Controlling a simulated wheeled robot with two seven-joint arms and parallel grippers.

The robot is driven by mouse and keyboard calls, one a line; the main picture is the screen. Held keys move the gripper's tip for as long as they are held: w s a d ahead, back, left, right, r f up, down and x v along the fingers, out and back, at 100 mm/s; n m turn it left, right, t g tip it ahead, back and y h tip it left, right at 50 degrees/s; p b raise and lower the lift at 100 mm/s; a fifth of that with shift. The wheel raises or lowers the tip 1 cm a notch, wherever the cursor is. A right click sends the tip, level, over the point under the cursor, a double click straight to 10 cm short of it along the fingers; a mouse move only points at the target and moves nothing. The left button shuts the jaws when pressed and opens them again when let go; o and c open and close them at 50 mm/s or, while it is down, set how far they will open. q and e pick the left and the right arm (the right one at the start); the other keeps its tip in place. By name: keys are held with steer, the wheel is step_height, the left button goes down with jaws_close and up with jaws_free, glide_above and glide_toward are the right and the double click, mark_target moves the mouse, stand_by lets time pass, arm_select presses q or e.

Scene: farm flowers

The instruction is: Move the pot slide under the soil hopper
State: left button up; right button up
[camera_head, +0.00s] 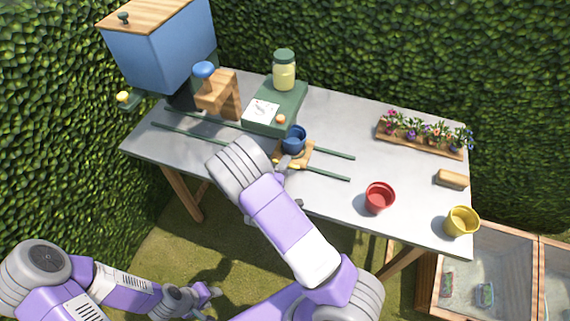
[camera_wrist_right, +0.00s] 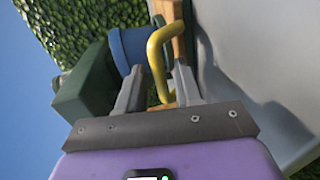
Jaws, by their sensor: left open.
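The pot slide (camera_head: 322,156) is a small wooden carriage with a yellow handle, set on two green rails near the table's middle. A blue pot (camera_head: 294,138) stands on it. The soil hopper (camera_head: 162,48) is a blue box with a wooden lid at the back left, left of the slide. My right gripper (camera_head: 286,165) is at the slide's front. In the right wrist view the yellow handle (camera_wrist_right: 155,52) lies between its fingers (camera_wrist_right: 158,70), with gaps visible at the sides. My left gripper (camera_head: 207,297) is open and empty, low in front of the table.
Green rails (camera_head: 185,134) run left toward the hopper. A wooden block with a blue knob (camera_head: 204,69) and a green stand with a jar (camera_head: 284,72) are behind them. Red pot (camera_head: 379,198), yellow pot (camera_head: 461,221), brush (camera_head: 452,178) and flower tray (camera_head: 424,145) occupy the right side.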

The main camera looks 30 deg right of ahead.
steer(key=shift+x, duration=0.75)
jaws_close()
steer(key=shift+w+a, duration=0.1)
